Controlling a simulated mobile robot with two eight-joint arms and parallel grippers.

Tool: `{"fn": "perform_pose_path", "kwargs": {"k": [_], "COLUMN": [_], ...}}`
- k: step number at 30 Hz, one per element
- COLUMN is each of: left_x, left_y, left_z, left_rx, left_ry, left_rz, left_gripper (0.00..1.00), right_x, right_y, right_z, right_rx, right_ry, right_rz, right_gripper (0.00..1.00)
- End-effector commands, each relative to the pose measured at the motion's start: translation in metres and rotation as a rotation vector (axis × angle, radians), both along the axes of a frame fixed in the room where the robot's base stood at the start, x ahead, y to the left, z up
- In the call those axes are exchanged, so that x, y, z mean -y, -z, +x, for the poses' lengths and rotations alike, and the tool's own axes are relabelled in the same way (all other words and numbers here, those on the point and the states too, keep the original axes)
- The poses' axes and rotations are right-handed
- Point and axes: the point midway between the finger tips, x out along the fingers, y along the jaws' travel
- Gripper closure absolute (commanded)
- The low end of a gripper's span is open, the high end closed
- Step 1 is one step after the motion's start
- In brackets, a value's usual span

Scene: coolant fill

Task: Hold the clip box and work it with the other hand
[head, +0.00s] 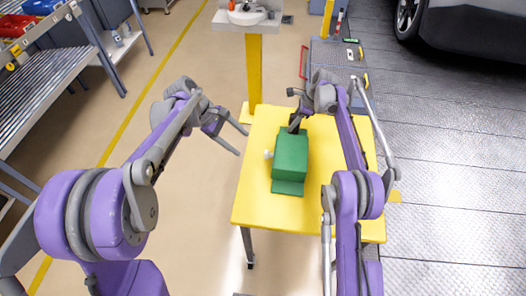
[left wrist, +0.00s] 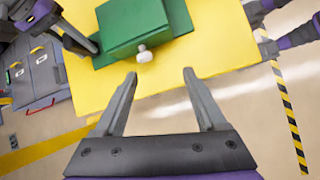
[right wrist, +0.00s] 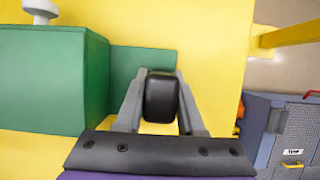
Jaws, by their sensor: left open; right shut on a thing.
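The clip box (head: 291,153) is a green box on a green base plate, standing on the yellow table. A white knob (head: 268,154) sticks out of its left side; it also shows in the left wrist view (left wrist: 144,55). My right gripper (head: 294,127) is at the box's far end, shut on a black block (right wrist: 161,97) that stands by the green plate. How the block joins the plate is hidden. My left gripper (head: 241,143) is open and empty, left of the table edge, its fingers pointing toward the knob, with a gap between them.
The yellow table (head: 258,205) has bare room around the box. A yellow post with a sink (head: 248,14) stands behind it. A grey cabinet (head: 335,60) is beyond the table. A roller rack (head: 45,75) stands far left, and a car (head: 470,35) at right.

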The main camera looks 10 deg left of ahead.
Motion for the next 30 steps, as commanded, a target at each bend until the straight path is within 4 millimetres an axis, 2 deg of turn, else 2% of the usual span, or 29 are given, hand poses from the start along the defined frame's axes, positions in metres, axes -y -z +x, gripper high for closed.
{"fn": "perform_pose_path", "kwargs": {"k": [1, 6, 14, 20, 30], "left_x": [-0.003, -0.01, -0.011, 0.007, 0.054], "left_y": [0.006, 0.022, 0.034, 0.052, 0.098], "left_z": [0.013, 0.037, 0.05, 0.05, 0.049], "left_rx": [-0.041, -0.16, -0.237, -0.238, -0.237], "left_ry": [-0.036, -0.132, -0.183, -0.184, -0.183], "left_rz": [-0.035, -0.132, -0.188, -0.19, -0.19], "left_gripper": [0.27, 0.27, 0.27, 0.27, 0.27], "right_x": [0.0, 0.0, 0.0, 0.0, 0.0], "right_y": [0.0, 0.0, 0.0, 0.0, 0.0], "right_z": [0.0, 0.0, 0.0, 0.0, 0.0], "right_rx": [0.0, 0.0, 0.0, 0.0, 0.0], "right_ry": [0.0, 0.0, 0.0, 0.0, 0.0], "right_rz": [0.0, 0.0, 0.0, 0.0, 0.0], "right_gripper": [1.0, 1.0, 1.0, 1.0, 1.0]}}
